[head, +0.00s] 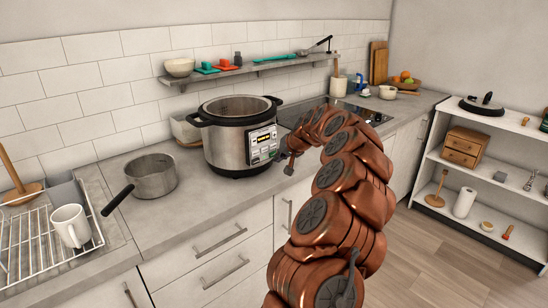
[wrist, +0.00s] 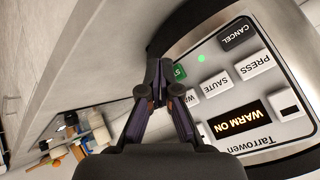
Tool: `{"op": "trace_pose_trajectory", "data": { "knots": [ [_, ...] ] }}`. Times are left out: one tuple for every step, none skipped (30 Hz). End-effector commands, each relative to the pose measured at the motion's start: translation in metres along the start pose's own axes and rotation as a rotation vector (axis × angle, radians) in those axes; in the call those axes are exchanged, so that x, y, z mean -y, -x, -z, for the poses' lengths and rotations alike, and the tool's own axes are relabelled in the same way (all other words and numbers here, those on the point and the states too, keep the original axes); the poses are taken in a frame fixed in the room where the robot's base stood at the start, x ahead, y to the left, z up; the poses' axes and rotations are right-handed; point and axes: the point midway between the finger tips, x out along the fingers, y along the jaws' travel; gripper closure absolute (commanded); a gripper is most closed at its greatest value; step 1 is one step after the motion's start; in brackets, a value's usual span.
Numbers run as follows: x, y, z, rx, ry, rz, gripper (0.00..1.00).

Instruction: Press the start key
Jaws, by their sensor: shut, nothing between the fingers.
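A steel electric cooker (head: 226,147) with black handles and an open top stands on the counter. Its control panel (head: 263,144) faces my arm. In the wrist view the panel (wrist: 205,54) is tilted and shows keys CANCEL, PRESS, SAUTE and one starting "WA". The display (wrist: 236,119) reads WARM ON and a small green light is lit. The green start key (wrist: 180,71) shows only "ST"; my fingers cover the rest. My gripper (wrist: 158,62) is shut and empty, its tips right by this key. I cannot tell whether they touch it. In the head view my gripper (head: 284,152) is beside the panel's right edge.
A saucepan (head: 152,178) stands left of the cooker, its black handle toward the front. A wire rack (head: 45,245) with a white mug (head: 70,226) is at far left. A dark hob (head: 350,113) lies behind my arm. A wall shelf (head: 265,66) runs above the cooker.

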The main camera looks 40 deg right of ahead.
Motion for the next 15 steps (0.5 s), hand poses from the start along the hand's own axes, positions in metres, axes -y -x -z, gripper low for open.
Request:
{"op": "trace_pose_trajectory", "data": {
  "knots": [
    [-0.0021, 0.0009, -0.0018, -0.001, 0.0, 0.0, 1.0],
    [-0.0026, 0.0018, -0.0024, -0.001, 0.0, 0.0, 1.0],
    [-0.003, 0.0028, -0.0029, -0.001, 0.0, 0.0, 1.0],
    [-0.003, 0.0033, -0.0031, -0.001, 0.001, 0.0, 1.0],
    [-0.003, 0.0037, -0.0031, 0.0, 0.001, 0.0, 1.0],
    [-0.0029, 0.0039, -0.0031, 0.0, 0.001, 0.0, 1.0],
    [-0.0028, 0.0039, -0.003, 0.0, 0.001, 0.0, 1.0],
    [-0.0027, 0.0039, -0.003, 0.0, 0.001, -0.001, 1.0],
    [-0.0028, 0.0038, -0.003, 0.0, 0.001, -0.001, 1.0],
    [-0.0028, 0.0038, -0.0029, 0.0, 0.001, -0.001, 1.0],
    [-0.0029, 0.0038, -0.0029, 0.0, 0.001, -0.001, 1.0],
    [-0.0032, 0.0039, -0.0033, 0.0, 0.001, -0.001, 1.0],
    [-0.0038, 0.0043, -0.0037, 0.0, 0.0, -0.001, 1.0],
    [-0.0045, 0.0049, -0.0046, 0.0, 0.001, 0.0, 1.0],
    [-0.0058, 0.0061, -0.0061, 0.0, 0.001, 0.0, 1.0]
  ]
}}
